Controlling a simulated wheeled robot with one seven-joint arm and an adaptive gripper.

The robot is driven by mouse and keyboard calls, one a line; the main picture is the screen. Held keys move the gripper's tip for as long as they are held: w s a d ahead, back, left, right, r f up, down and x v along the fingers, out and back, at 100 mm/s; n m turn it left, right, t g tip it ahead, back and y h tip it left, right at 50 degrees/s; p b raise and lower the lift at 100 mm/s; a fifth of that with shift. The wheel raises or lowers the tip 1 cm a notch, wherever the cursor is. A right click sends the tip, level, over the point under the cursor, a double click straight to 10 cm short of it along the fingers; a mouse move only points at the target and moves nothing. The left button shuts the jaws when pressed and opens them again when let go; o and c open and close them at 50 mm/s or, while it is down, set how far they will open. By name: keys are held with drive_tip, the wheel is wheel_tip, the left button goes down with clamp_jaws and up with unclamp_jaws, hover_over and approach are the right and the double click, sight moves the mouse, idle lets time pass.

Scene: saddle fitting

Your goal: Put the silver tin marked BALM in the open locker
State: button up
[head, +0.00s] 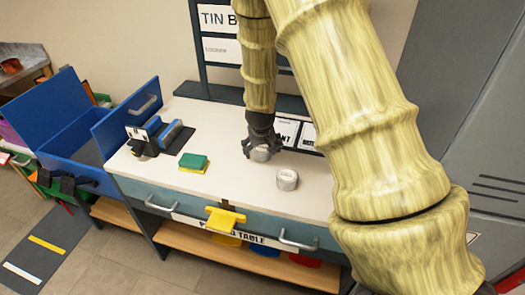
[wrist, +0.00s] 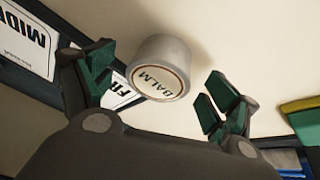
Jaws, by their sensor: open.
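The silver tin marked BALM (wrist: 160,72) shows in the wrist view, with its printed lid towards the camera. It lies between my two spread fingers, with a gap on each side. In the head view my gripper (head: 262,147) points down low over the white table, around a small grey round thing (head: 262,154) that looks like this tin. My gripper (wrist: 163,92) is open. A second silver tin (head: 287,179) stands nearer the table's front edge; its label is too small to read. Grey locker panels (head: 475,120) stand at the right; no open compartment shows.
The white table (head: 235,190) holds a green and yellow sponge (head: 193,162) and a blue-and-grey device (head: 155,135). Label cards (head: 287,131) stand behind my gripper. A yellow clamp-like piece (head: 225,217) sits at the front edge. A blue bin (head: 80,140) is at left.

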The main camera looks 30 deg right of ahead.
drive_tip(key=shift+w+d+f, duration=0.1)
drive_tip(key=shift+f, duration=0.3)
drive_tip(key=shift+c, duration=0.3)
drive_tip(key=c, duration=1.3)
drive_tip(key=shift+r, duration=0.2)
